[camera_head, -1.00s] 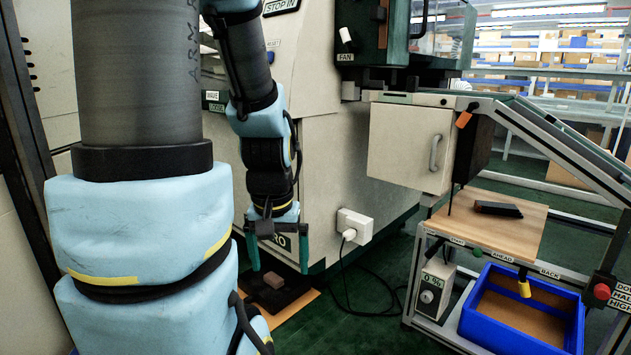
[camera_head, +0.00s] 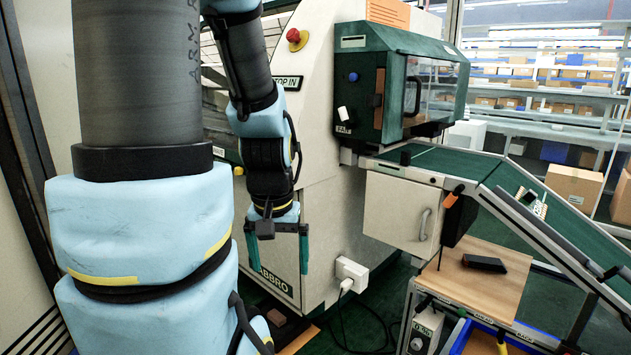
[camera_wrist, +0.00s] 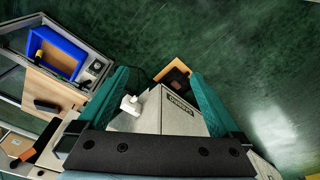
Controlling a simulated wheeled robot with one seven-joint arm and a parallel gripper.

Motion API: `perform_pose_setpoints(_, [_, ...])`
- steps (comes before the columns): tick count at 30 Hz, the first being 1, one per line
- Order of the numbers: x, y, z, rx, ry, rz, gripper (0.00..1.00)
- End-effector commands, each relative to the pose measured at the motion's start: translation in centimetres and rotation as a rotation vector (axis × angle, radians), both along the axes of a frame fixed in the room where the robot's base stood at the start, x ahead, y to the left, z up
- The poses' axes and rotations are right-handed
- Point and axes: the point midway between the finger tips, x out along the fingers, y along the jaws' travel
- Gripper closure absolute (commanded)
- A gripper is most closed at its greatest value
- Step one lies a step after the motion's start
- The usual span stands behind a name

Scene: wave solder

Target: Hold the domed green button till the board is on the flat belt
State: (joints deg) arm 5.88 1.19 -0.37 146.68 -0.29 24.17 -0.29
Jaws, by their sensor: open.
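A small circuit board (camera_head: 534,204), with pale parts on it, lies on the sloping green belt (camera_head: 584,226) at the right of the head view. A short, flatter green stretch (camera_head: 440,163) joins the slope's upper end, beside the machine's dark green housing. I cannot make out a domed green button in either view. My gripper (camera_head: 278,262) hangs in front of the cream machine, fingers apart and empty, touching nothing visible. The wrist view shows the same open fingers (camera_wrist: 158,78) above the floor and the machine's side.
A red knob (camera_head: 296,37) and a blue button (camera_head: 352,77) are on the machine. A wooden shelf (camera_head: 486,283) carries a dark block (camera_head: 484,263). A blue bin (camera_wrist: 58,52) stands below it. A white socket box (camera_head: 351,273) sticks out low on the machine. Green floor is open beyond.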

Motion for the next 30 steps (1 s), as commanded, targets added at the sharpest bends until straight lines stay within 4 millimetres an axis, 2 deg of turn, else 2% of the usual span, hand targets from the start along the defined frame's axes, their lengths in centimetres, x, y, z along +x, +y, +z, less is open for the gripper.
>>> perform_pose_setpoints(8, [0.01, 0.0, 0.03, 0.0, 0.0, 0.0, 0.01])
perform_pose_setpoints(30, [0.0, 0.0, 0.05, 0.0, 0.0, 0.0, 0.84])
